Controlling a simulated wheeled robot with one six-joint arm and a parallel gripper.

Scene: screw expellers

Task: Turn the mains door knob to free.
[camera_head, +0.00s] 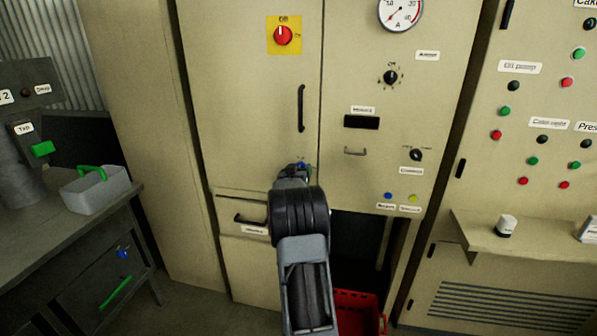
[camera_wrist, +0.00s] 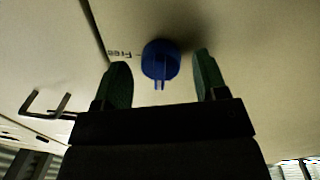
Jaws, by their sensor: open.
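The blue mains door knob (camera_wrist: 161,62) sits on the beige cabinet door in the wrist view, with a ridge pointing down in the picture. A small "Free" label (camera_wrist: 122,52), seen upside down, is to its left, and the ridge does not point at it. My gripper (camera_wrist: 162,75) is open, one dark green finger on each side of the knob, with a gap on both sides. In the head view my gripper (camera_head: 294,172) is at the door left of the seam and hides most of the knob.
Above on the same door is a red rotary switch (camera_head: 283,36) on a yellow plate and a vertical black handle (camera_head: 301,108). A drawer handle (camera_head: 250,220) is lower left. A red crate (camera_head: 358,312) stands below. A workbench with a grey tub (camera_head: 95,190) is at left.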

